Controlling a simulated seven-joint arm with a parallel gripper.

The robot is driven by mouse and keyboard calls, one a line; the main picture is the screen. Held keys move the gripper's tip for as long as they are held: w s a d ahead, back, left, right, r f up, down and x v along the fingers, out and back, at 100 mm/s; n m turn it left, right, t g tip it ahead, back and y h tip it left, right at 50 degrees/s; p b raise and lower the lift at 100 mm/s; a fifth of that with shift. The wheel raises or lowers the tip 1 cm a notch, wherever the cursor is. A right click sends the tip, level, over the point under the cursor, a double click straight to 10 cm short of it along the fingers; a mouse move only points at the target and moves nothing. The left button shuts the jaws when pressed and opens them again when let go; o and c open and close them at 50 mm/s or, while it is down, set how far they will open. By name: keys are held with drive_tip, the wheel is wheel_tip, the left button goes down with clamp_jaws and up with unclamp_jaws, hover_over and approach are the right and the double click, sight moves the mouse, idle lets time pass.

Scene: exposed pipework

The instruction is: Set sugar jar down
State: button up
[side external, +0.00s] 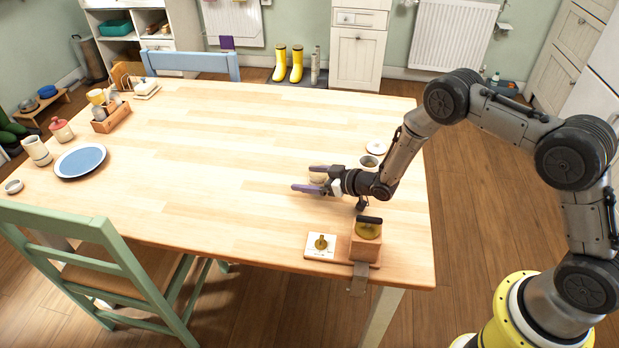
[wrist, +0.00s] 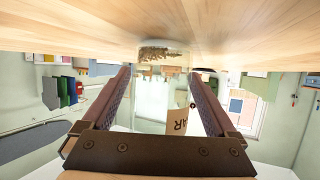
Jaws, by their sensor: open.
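The sugar jar (wrist: 160,95) is a clear glass jar with a tan label on which "AR" shows in the wrist view. It is between my two fingers. Its end at the top of that view meets the wooden tabletop (wrist: 70,25), and a band of brownish, grainy material shows there. In the side view, a small pale part of the jar (side external: 317,176) shows between the fingers, the rest hidden. My gripper (side external: 308,179) is open and low over the table's right half, its fingers pointing left. In the wrist view, the fingers stand either side of the jar.
A grey-rimmed cup (side external: 369,162) and a white round dish (side external: 376,148) are behind my wrist. The table's middle is clear.

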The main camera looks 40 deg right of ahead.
drive_tip(key=shift+r, duration=0.2)
drive_tip(key=v, duration=1.2)
drive_tip(key=s+d+r+m+g+h, duration=0.1)
drive_tip(key=s+d+r+h, duration=0.25)
drive_tip(key=r, duration=0.65)
drive_tip(key=s+d+r+m+g+h, duration=0.1)
drive_tip(key=s+d+r+g+h, duration=0.2)
drive_tip(key=r, duration=0.7)
drive_tip(key=s+r+m+g, duration=0.1)
drive_tip(key=s+r, duration=0.1)
drive_tip(key=s, duration=1)
drive_tip(key=s+a+r+m+g+y, duration=0.1)
drive_tip(key=s+r, duration=0.2)
drive_tip(key=s, duration=1)
drive_tip(key=shift+s+a+g, duration=0.2)
drive_tip(key=shift+g, duration=0.2)
